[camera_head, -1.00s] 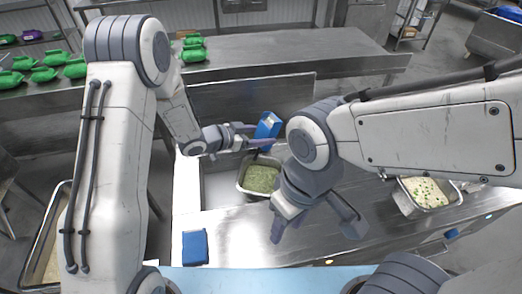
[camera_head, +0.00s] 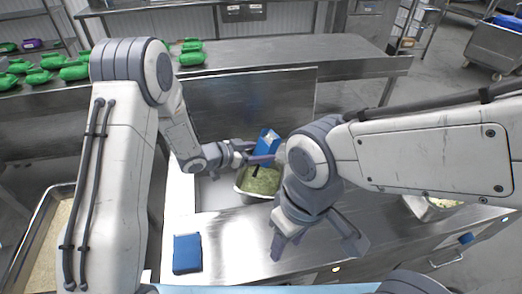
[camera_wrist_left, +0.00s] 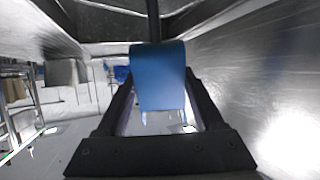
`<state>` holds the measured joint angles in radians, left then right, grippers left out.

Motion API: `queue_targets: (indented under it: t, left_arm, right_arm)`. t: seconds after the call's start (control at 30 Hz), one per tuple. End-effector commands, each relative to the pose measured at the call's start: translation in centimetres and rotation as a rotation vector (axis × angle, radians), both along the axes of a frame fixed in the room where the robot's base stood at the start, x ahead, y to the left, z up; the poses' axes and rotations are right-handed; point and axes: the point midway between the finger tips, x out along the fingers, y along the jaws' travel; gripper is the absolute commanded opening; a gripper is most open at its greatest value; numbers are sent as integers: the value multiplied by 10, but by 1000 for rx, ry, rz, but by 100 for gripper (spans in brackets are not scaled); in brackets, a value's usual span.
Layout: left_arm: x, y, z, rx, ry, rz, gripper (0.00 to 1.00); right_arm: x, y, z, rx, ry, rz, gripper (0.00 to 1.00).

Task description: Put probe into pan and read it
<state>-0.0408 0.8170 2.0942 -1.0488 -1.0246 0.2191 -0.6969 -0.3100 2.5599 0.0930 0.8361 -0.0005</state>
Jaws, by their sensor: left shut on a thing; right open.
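The probe (camera_head: 267,146) is a blue handheld body with a light patch near its top. My left gripper (camera_head: 262,158) is shut on it and holds it over the pan (camera_head: 241,188). The pan is a metal tray of green food, set in the counter. A dark stem shows below the probe toward the food; I cannot tell how deep its tip is. In the left wrist view the blue probe (camera_wrist_left: 158,75) sits between the fingers. My right gripper (camera_head: 318,243) is open and empty over the counter, right of and nearer than the pan.
A blue box-like object (camera_head: 187,253) lies on the counter (camera_head: 235,235) at the near left. Another pan (camera_head: 430,208) of pale food is partly hidden by my right arm. Several green packs (camera_head: 75,72) lie on the back table (camera_head: 300,50). The counter front middle is clear.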

Motion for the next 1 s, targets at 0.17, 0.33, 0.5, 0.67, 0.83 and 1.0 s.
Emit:
queue_targets:
  t: [0.17, 0.33, 0.5, 0.67, 0.83, 1.0]
  left_arm:
    - [0, 0, -23, -1, -1, 0, 14]
    - [0, 0, -40, -1, -2, 0, 14]
    - [0, 0, -57, -2, -1, 0, 14]
    - [0, 0, -70, -2, -1, 0, 14]
    - [0, 0, -75, -2, -1, 0, 14]
    - [0, 0, -75, -2, -1, 0, 14]
  right_arm:
    - [0, 0, -20, 0, 0, 0, 48]
    - [0, 0, -35, 0, 0, 0, 48]
    - [0, 0, -50, 0, 0, 0, 48]
    - [0, 0, -61, 0, 0, 0, 48]
    - [0, 0, -65, 0, 0, 0, 48]
    - [0, 0, -65, 0, 0, 0, 48]
